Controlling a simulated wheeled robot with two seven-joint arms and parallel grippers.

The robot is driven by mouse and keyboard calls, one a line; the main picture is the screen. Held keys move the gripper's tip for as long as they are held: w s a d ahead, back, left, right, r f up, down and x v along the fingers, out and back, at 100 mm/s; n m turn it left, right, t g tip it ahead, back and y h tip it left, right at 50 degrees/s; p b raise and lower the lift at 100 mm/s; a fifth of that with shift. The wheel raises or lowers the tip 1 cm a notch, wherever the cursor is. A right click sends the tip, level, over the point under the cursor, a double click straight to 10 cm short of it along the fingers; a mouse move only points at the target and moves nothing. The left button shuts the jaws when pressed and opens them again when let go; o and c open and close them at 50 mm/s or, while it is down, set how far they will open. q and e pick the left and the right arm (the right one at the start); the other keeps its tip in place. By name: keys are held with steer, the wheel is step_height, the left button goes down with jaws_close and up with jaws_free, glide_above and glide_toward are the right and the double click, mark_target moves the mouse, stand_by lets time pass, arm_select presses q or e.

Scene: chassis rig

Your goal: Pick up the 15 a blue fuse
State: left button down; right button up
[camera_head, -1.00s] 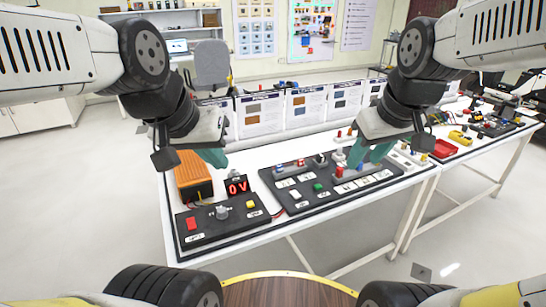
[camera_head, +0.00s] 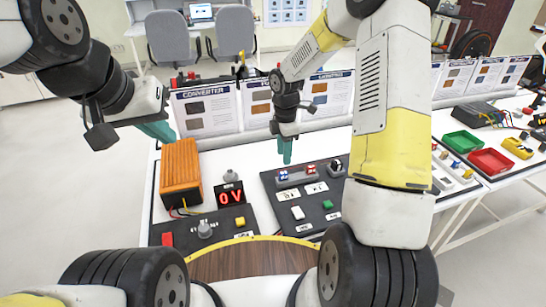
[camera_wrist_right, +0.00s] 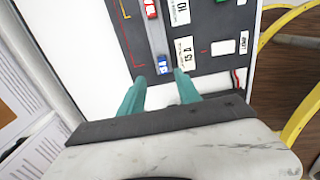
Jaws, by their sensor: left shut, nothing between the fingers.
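The blue fuse (camera_head: 283,176) sits at the left end of the grey strip on the black panel (camera_head: 268,200). In the right wrist view the blue fuse (camera_wrist_right: 163,63) stands by a "15 A" label, just ahead of the gap between my fingertips. My right gripper (camera_wrist_right: 160,77) is open, with its green fingers apart and empty. In the head view my right gripper (camera_head: 285,158) hangs over the panel's back edge, close to the blue fuse. My left gripper (camera_head: 160,130) is shut and empty, above the table's back left.
A red fuse (camera_head: 311,168) stands farther along the same strip. An orange finned box (camera_head: 181,175) and a red "0V" display (camera_head: 230,194) are to the left. Upright information boards (camera_head: 206,108) line the back. Green (camera_head: 462,143) and red (camera_head: 491,161) trays are at right.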

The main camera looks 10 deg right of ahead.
mark_target(283, 172)
steer(key=f, duration=0.7)
steer(key=shift+s+f, duration=0.1)
steer(key=shift+s, duration=0.2)
steer(key=shift+c, duration=0.2)
jaws_close()
